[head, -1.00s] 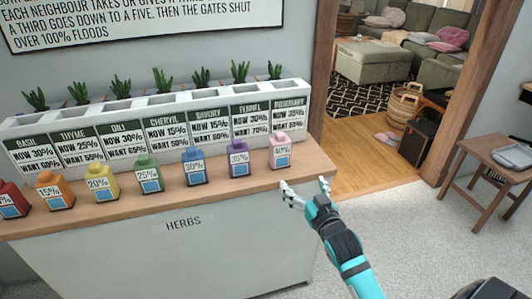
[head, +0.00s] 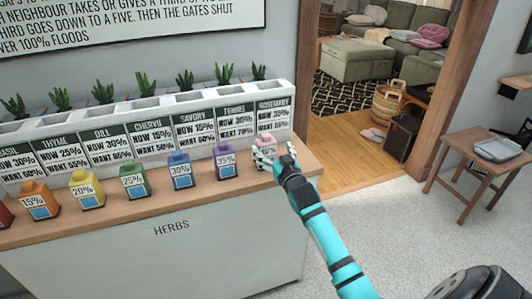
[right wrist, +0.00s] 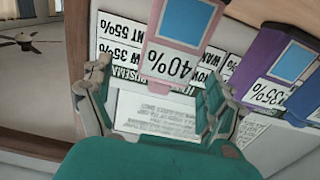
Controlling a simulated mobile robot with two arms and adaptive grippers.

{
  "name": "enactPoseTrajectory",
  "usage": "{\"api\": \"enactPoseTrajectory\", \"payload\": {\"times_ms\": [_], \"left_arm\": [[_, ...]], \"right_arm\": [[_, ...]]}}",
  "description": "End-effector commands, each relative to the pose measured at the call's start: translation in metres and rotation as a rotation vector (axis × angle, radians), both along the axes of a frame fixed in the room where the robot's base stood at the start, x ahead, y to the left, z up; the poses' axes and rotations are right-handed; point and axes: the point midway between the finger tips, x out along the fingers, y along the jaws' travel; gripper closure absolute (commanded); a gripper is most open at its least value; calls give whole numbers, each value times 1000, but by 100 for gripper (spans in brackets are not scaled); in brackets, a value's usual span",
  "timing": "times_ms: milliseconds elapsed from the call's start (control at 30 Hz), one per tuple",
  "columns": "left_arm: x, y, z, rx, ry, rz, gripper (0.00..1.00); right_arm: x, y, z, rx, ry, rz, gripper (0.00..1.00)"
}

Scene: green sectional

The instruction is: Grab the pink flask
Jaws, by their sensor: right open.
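The pink flask (head: 264,147), labelled 40%, stands at the right end of the row on the wooden counter top (head: 200,196). My right gripper (head: 275,157) is open in front of it and partly covers it in the head view. In the right wrist view, which is upside down, the pink flask (right wrist: 181,35) is at the top centre, just beyond the open fingers of my right gripper (right wrist: 160,90). I cannot tell whether a finger touches it. My left gripper is not in view.
The purple flask (head: 225,162) stands close to the left of the pink one, followed by the blue flask (head: 180,171) and several more. A white planter (head: 150,113) with price cards is behind them. A small wooden table (head: 478,158) stands at the right.

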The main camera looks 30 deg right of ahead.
Motion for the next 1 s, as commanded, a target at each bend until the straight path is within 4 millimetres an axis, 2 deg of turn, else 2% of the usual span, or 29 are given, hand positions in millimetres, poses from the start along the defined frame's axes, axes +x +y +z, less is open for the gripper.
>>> {"api": "enactPoseTrajectory", "payload": {"times_ms": [100,233,367,567,1000], "left_arm": [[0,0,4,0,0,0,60],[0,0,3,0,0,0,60],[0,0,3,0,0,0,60],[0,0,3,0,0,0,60],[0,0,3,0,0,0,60]], "right_arm": [[20,1,5,1,-3,1,11],[37,-3,3,1,-1,0,11],[44,-4,3,0,-2,1,11],[44,-4,3,0,-2,2,11],[44,-4,3,1,-1,1,67]]}}
